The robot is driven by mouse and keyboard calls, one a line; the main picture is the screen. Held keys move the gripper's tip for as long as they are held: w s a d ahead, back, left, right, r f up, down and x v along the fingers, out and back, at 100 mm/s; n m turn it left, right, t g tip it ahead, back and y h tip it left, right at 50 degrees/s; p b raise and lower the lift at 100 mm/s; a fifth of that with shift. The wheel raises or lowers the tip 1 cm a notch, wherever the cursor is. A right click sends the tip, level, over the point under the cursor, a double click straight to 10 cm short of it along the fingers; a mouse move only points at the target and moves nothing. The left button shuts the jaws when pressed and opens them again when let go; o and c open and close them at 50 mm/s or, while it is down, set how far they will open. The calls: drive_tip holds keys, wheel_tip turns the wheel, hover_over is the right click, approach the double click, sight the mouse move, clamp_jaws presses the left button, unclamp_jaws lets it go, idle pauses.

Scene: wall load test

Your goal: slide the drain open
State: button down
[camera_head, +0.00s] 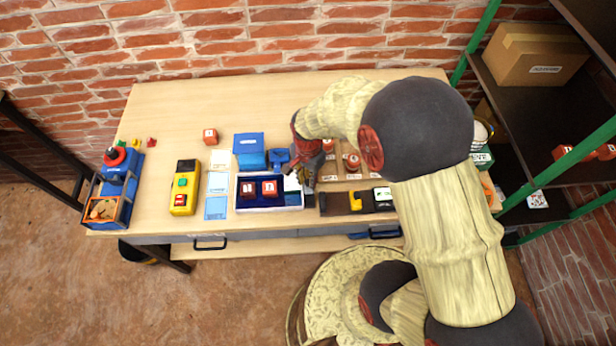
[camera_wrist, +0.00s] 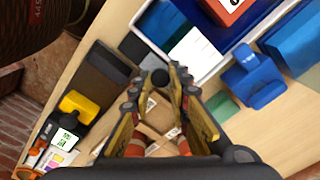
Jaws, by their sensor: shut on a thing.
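A white-rimmed tray with a dark blue inside (camera_head: 268,208) lies near the front edge of the table. It holds two reddish blocks (camera_head: 269,188); one red block (camera_wrist: 228,8) also shows at the top of the wrist view. My gripper (camera_head: 303,179) is at the tray's right end. In the wrist view my gripper (camera_wrist: 160,80) has its fingers closed around a small dark round knob (camera_wrist: 160,77) just outside the tray's end, beside a dark grey piece (camera_wrist: 140,50). I take the knob as the drain's handle, but no label shows this. The opening itself is hidden.
A blue bin (camera_head: 249,150) and a blue fixture (camera_head: 280,157) stand behind the tray. A yellow control box (camera_head: 185,187) is to the left. The table's back left is mostly clear.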

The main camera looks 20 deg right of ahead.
sight(309, 198)
drive_tip(key=s, duration=0.1)
drive_tip(key=s+a+p, duration=0.1)
drive_tip(key=s, duration=0.1)
drive_tip(key=shift+s+a+r, duration=0.1)
drive_tip(key=shift+s+r, duration=0.05)
drive_tip(key=shift+s, duration=0.25)
drive_tip(key=c, duration=1.7)
unclamp_jaws()
drive_tip(key=shift+o, duration=0.2)
wheel_tip(309, 198, up, 12)
